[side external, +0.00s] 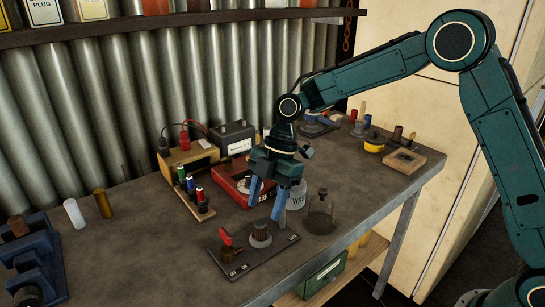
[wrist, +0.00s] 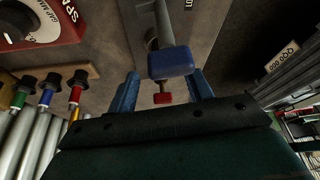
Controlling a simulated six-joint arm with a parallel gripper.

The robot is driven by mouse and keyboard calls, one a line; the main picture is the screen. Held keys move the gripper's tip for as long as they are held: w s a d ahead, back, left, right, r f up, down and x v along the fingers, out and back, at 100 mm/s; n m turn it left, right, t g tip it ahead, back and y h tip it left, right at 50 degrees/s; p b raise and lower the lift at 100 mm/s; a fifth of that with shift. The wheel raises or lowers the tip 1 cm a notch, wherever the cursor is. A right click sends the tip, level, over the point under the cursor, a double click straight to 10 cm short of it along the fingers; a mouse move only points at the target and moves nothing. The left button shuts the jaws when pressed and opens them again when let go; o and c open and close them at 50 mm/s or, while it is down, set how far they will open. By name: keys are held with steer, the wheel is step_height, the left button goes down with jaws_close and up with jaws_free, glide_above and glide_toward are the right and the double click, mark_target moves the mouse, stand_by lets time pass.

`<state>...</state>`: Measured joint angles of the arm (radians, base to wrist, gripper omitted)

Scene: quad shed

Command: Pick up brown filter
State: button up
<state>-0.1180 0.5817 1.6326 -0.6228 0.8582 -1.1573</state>
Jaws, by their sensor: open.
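A dark plate (side external: 270,262) lies near the front of the bench. On it, a short brown ribbed cylinder, which looks like the brown filter (side external: 261,231), stands upright on a pale round base. A red-topped piece (side external: 227,241) stands to its left on the same plate. My gripper (side external: 266,207) is open, pointing down, just above the ribbed cylinder, with its blue fingers apart. In the wrist view, my gripper (wrist: 163,88) has a blue block and a small red piece showing between its fingers. I cannot make out the filter there.
A red tester box (side external: 231,181) and a rack of coloured plugs (side external: 198,200) stand behind. A glass jar (side external: 320,217) is close on the right. A blue holder (side external: 32,255) and two loose cylinders (side external: 75,215) are at left. Bare bench lies between.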

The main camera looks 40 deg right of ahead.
mark_target(260, 222)
steer(key=shift+x, duration=2.6)
steer(key=shift+s, duration=0.15)
steer(key=c, duration=1.1)
steer(key=shift+o, duration=0.2)
steer(key=shift+r, duration=0.2)
step_height(260, 222, up, 20)
steer(key=shift+f, duration=0.2)
